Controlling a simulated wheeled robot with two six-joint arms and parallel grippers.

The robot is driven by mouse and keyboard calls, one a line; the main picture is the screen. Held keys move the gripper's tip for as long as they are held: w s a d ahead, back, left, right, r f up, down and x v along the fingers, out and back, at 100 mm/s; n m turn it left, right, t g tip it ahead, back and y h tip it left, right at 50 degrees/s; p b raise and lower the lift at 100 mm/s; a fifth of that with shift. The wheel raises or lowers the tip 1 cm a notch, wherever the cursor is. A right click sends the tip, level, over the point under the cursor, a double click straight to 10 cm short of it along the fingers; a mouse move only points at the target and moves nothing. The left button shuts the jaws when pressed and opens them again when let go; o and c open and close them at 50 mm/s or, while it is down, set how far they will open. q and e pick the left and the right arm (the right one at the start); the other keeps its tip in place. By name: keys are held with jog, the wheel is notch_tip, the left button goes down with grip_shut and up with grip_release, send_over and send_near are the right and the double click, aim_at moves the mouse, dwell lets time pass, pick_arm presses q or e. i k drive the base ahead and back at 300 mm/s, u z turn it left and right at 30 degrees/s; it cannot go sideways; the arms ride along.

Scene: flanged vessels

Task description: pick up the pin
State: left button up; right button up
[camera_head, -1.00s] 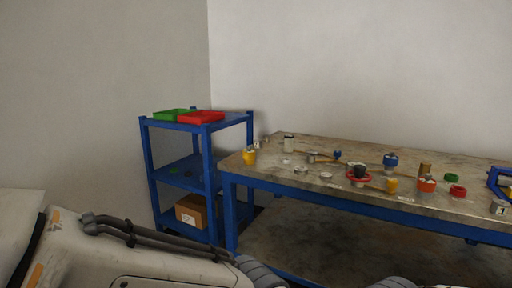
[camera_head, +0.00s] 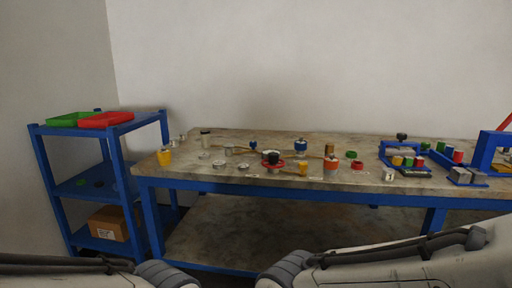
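Several small parts stand on the worktable (camera_head: 225,143). They include a yellow cup (camera_head: 164,157), a red flanged piece with a black knob (camera_head: 272,161), a blue-topped piece (camera_head: 300,146), an orange piece with a grey top (camera_head: 331,163) and a small yellow piece (camera_head: 303,168). Thin brown rod-like shapes lie among them. I cannot tell which of these small parts is the pin. Parts of both my arms show along the bottom edge, but neither gripper is in view.
A blue shelf rack (camera_head: 115,166) stands left of the table, with a green tray (camera_head: 68,119) and a red tray (camera_head: 106,120) on top and a cardboard box (camera_head: 108,223) low down. Blue frames (camera_head: 486,150) stand at the table's right. The table's front left is fairly clear.

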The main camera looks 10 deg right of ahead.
aim_at(441, 145)
jog(key=z, duration=1.35)
